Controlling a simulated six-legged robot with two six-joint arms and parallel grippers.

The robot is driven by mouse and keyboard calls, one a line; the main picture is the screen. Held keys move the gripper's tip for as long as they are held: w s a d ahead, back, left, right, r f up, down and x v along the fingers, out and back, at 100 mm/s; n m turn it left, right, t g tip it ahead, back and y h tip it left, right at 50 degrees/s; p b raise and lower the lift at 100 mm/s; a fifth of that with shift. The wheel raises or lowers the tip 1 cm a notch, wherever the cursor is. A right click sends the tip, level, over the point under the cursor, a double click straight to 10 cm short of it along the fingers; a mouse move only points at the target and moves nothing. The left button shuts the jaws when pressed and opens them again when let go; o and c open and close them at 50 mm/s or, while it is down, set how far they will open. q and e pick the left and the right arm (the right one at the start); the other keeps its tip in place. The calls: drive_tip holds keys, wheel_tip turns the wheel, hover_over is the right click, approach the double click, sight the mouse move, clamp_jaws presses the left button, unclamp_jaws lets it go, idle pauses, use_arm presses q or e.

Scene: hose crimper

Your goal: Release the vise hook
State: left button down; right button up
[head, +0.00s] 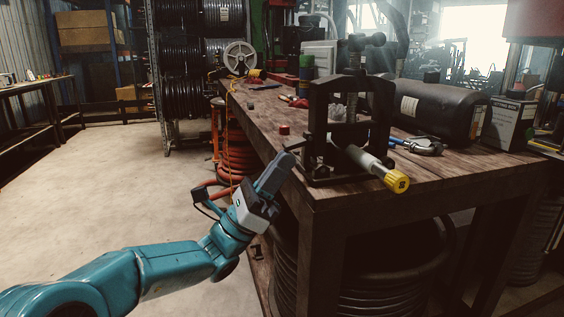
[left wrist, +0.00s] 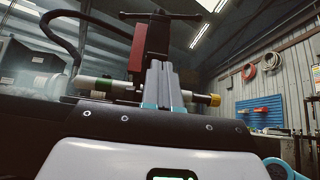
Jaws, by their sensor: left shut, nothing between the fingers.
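The dark vise (head: 318,105) stands on the front left corner of the wooden bench. A silver hose fitting (head: 358,158) with a yellow cap (head: 397,183) lies through it and sticks out toward the front. A thin dark piece (head: 296,143), perhaps the hook, juts from the vise's left side. My left gripper (head: 285,162) is shut and empty, with its tip just below this piece; I cannot tell if they touch. In the left wrist view the shut fingers (left wrist: 163,88) point at the vise's T-handle (left wrist: 160,17), and the yellow cap (left wrist: 215,100) shows right of them.
The wooden bench (head: 440,178) also carries a small red block (head: 283,130), a metal tool (head: 422,146) and a large black cylinder (head: 430,108). Coiled hoses lie below it. The floor (head: 110,180) left of the bench is clear.

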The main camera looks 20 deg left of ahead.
use_arm(q)
drive_tip(key=shift+s+a+r+g+y+p, duration=0.25)
drive_tip(key=shift+r+g+y+p, duration=0.65)
drive_tip(key=shift+p, duration=1.8)
drive_tip(key=shift+s+a+r+g+y+p, duration=0.2)
drive_tip(key=shift+r+g+y+p, duration=0.7)
drive_tip(key=shift+p, duration=1.8)
drive_tip(key=shift+s+a+r+g+y+p, duration=0.1)
drive_tip(key=shift+a+r+g+y+p, duration=0.4)
drive_tip(key=shift+y+p, duration=1.5)
drive_tip(key=shift+d+r+h+p, duration=0.15)
drive_tip(key=shift+h+p, duration=0.55)
drive_tip(key=shift+p, duration=0.05)
drive_tip(key=shift+s, duration=0.1)
